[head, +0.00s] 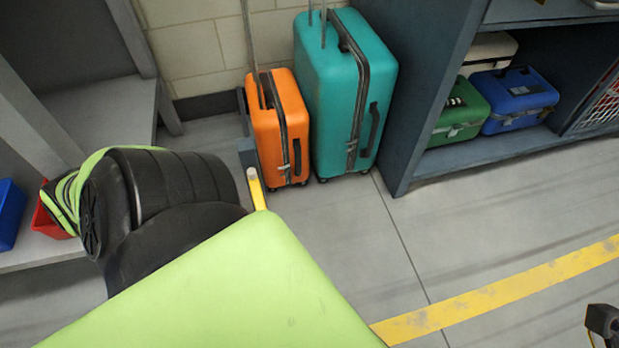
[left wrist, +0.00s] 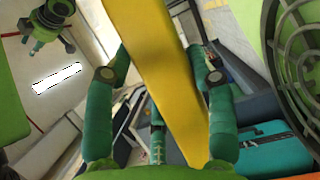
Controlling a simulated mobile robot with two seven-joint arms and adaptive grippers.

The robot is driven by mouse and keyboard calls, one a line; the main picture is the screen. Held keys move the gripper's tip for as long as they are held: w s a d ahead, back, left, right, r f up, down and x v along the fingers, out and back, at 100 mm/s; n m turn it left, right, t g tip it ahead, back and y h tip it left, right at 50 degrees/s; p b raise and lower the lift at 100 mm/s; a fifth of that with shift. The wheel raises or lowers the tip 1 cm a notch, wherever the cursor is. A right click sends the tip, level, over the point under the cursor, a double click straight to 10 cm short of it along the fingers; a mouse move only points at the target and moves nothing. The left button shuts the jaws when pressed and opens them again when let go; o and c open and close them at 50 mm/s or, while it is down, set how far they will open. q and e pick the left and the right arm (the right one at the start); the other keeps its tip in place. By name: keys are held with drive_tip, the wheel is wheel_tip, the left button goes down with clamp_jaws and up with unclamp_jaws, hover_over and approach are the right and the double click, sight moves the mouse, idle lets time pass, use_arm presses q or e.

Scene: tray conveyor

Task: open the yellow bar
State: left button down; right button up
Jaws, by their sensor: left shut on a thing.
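The yellow bar (head: 257,192) shows as a short piece with a grey end in the head view, just beyond my left arm, beside the orange suitcase. My arm hides the rest of it and the left gripper there. In the left wrist view the yellow bar (left wrist: 165,75) runs from the top edge down between the fingers of my left gripper (left wrist: 160,80). The left gripper is shut on the bar. A dark piece at the lower right edge of the head view may belong to my right gripper (head: 603,321); its fingers cannot be made out.
An orange suitcase (head: 282,130) and a teal suitcase (head: 342,85) stand against the wall. A blue-grey shelf (head: 425,95) holds a green case (head: 460,112) and a blue case (head: 514,98). A bench (head: 105,125) is at left. Floor at right is clear, with a yellow stripe (head: 500,292).

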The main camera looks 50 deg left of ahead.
idle(0.3)
use_arm(q)
drive_tip(key=shift+c, duration=2)
unclamp_jaws()
drive_tip(key=shift+s, duration=0.1)
drive_tip(key=v, duration=0.8)
drive_tip(key=shift+a+r, duration=0.1)
